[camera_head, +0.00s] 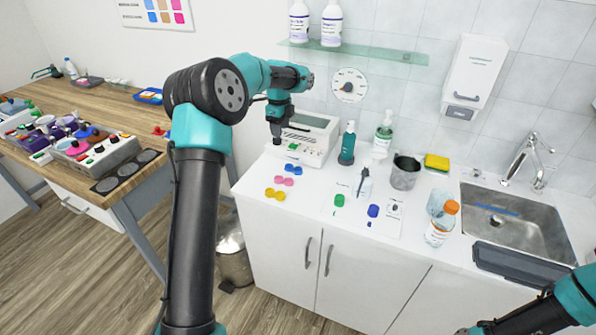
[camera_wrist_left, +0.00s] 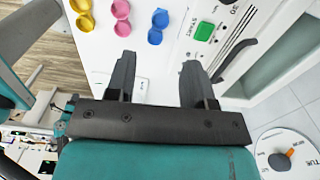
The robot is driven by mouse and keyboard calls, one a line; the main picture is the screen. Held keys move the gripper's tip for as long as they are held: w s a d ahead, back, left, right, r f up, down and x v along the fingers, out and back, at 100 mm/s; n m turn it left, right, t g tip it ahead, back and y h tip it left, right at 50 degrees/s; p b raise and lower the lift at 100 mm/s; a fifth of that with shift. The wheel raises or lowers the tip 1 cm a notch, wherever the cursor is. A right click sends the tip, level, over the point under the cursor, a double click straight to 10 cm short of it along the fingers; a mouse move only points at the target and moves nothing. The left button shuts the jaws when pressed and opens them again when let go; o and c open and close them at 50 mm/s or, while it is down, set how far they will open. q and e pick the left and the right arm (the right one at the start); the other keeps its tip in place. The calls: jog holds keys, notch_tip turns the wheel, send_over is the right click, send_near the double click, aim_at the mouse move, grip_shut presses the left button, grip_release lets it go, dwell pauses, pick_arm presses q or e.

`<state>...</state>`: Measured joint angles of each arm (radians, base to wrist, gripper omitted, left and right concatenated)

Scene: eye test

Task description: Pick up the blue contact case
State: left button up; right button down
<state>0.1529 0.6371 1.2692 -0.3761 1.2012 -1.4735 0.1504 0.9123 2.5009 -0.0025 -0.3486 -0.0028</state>
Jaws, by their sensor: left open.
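The blue contact case (camera_head: 294,169) lies on the white counter in front of the white machine, behind the pink case (camera_head: 283,181) and the yellow case (camera_head: 275,194). In the left wrist view the blue case (camera_wrist_left: 158,27) is just beyond and between the fingertips, untouched. The pink case (camera_wrist_left: 121,18) and yellow case (camera_wrist_left: 82,14) lie to its left. My left gripper (camera_head: 277,136) is open and empty, beside the machine's front left; its spread fingers show in the left wrist view (camera_wrist_left: 154,60).
The white machine (camera_head: 313,143) with a green button stands close to the left gripper. Right of the cases are a printed sheet (camera_head: 345,198), pump bottles (camera_head: 347,144), a grey cup (camera_head: 405,172), an orange-capped bottle (camera_head: 440,225) and the sink (camera_head: 520,228). The counter's front edge is near the cases.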

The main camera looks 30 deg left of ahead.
pick_arm(q)
jog(key=shift+w+d+r+m, duration=0.35)
jog(key=shift+d+r+m, duration=0.25)
jog(key=shift+d, duration=0.1)
jog(key=shift+f, duration=0.15)
send_near(293, 170)
jog(key=a+f, duration=0.1)
jog(key=a, duration=0.2)
jog(key=shift+s+f, duration=0.1)
jog(key=shift+f, duration=0.8)
jog(key=shift+f, duration=0.1)
jog(key=shift+a+f, duration=0.15)
jog(key=shift+f, duration=2.4)
jog(key=shift+c, duration=0.3)
